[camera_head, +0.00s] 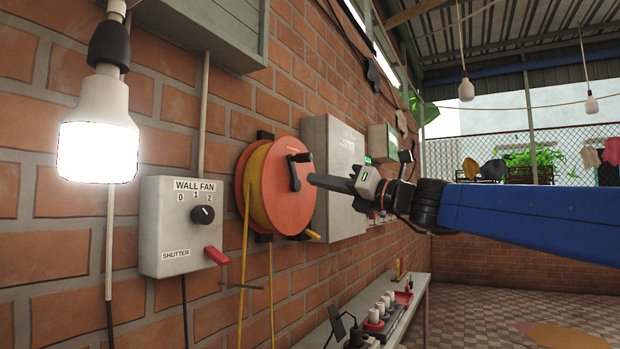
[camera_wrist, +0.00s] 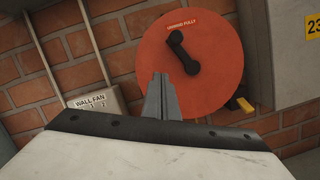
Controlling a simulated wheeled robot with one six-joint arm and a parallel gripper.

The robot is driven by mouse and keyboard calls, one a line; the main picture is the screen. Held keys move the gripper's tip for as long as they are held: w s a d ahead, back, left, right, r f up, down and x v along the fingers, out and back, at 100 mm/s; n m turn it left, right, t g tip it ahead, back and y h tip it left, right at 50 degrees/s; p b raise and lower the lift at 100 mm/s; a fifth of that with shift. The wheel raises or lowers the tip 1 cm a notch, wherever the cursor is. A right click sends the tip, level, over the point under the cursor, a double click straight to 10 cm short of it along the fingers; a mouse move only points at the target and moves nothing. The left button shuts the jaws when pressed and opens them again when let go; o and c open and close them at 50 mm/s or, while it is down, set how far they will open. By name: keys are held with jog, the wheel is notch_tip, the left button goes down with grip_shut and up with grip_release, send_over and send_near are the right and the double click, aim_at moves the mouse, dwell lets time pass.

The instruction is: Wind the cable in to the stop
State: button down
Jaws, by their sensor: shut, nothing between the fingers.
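The orange cable reel (camera_head: 284,186) is mounted on the brick wall, with yellow cable wound on its drum (camera_head: 257,188). Yellow cable (camera_head: 243,275) hangs down from it in two runs. A dark crank handle (camera_head: 294,172) sits on the reel's face. In the wrist view, the reel disc (camera_wrist: 215,85) carries a red and white label (camera_wrist: 178,24) above the crank (camera_wrist: 183,52). My gripper (camera_head: 312,179) is shut and empty, its tips pointing at the reel near the crank. In the wrist view the closed fingers (camera_wrist: 160,80) show below and left of the crank; contact cannot be told.
A wall fan control box (camera_head: 180,226) with a knob and red shutter lever (camera_head: 216,255) is left of the reel. A grey cabinet (camera_head: 338,160) stands close on its right. A lit bulb (camera_head: 98,140) hangs at left. A bench (camera_head: 420,283) with small items runs below.

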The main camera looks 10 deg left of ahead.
jog(key=v, duration=0.5)
jog(key=shift+s+r, duration=0.1)
jog(key=c, duration=2.3)
grip_release()
jog(key=shift+s+d, duration=0.1)
jog(key=o, duration=0.5)
jog(key=shift+d+r, duration=0.15)
jog(key=shift+d, duration=0.1)
jog(key=shift+o, duration=1.2)
jog(key=d+r+n, duration=0.1)
jog(key=w+d+r+n+g, duration=0.1)
jog(key=r+n, duration=0.1)
jog(key=d+r+n, duration=0.1)
jog(key=shift+w+r+n+g, duration=0.25)
jog(key=shift+w+n+g, duration=0.05)
jog(key=shift+w+n, duration=0.1)
jog(key=n+g+h, duration=0.1)
jog(key=n+h, duration=0.1)
jog(key=n, duration=0.2)
send_near(311, 157)
jog(key=x, duration=1.1)
jog(key=shift+c, duration=0.6)
jog(key=shift+d, duration=0.1)
grip_shut()
